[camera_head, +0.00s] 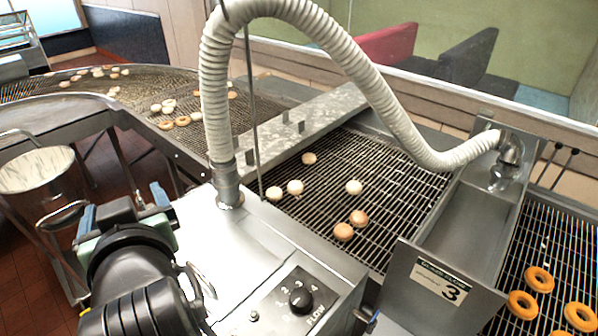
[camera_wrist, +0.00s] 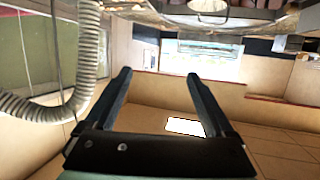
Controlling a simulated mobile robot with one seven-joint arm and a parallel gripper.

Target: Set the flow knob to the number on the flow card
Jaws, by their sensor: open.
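The flow knob (camera_head: 300,299) is a round black knob on a dark panel in the top of the metal housing in the head view. Small white marks ring it and the word FLOW is printed beside it. Its pointer is too small to read surely. The flow card (camera_head: 440,283) is a pale label on an upright metal plate to the right of the knob, and it shows the number 3. My gripper (camera_head: 124,205) is left of the housing, well apart from the knob. In the wrist view my gripper (camera_wrist: 158,75) has its fingers spread with nothing between them.
A ribbed white hose (camera_head: 215,90) rises from the housing (camera_head: 235,245) and arches right. Ringed doughnuts (camera_head: 539,279) lie on the right rack. A metal bucket (camera_head: 38,170) stands at left. Air above the knob looks clear.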

